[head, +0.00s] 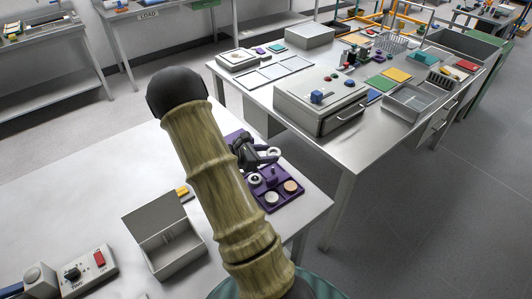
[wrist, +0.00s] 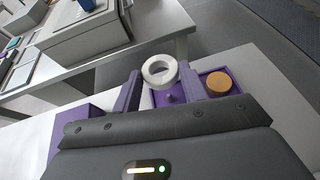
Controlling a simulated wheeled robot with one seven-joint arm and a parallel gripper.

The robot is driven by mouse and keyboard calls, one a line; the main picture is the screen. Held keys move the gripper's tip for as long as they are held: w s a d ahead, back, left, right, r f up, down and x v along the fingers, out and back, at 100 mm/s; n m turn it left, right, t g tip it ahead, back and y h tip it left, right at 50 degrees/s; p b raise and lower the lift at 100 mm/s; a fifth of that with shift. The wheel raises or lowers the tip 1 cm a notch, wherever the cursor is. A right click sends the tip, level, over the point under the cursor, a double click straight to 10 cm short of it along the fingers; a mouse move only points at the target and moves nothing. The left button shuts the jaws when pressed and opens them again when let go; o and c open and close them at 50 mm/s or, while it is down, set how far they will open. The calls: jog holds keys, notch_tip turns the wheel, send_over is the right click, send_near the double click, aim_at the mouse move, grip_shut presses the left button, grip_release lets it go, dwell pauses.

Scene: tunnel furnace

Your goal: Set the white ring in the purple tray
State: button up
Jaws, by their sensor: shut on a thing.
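The white ring (head: 275,151) is held at the tips of my gripper (head: 264,157). The wrist view shows the ring (wrist: 148,72) tilted between the two fingers (wrist: 160,78). The purple tray (head: 283,203) lies on the near white table, just below and in front of the gripper. My arm hides some of the table.
An open grey box (head: 165,240) and a control box with a red switch (head: 98,259) stand on the near table's left. Another purple piece (head: 233,137) is partly hidden behind my arm. A second table with a grey oven-like box (head: 322,100) stands beyond a gap.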

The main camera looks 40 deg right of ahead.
aim_at(273, 168)
jog(key=shift+f+b, duration=2.4)
jog(key=shift+f, duration=0.85)
jog(key=shift+a+f, duration=0.1)
jog(key=shift+f, duration=0.1)
jog(key=o, duration=1.4)
jog(key=shift+c, duration=0.2)
jog(key=shift+r+p, duration=2.65)
jog(key=shift+r, duration=1)
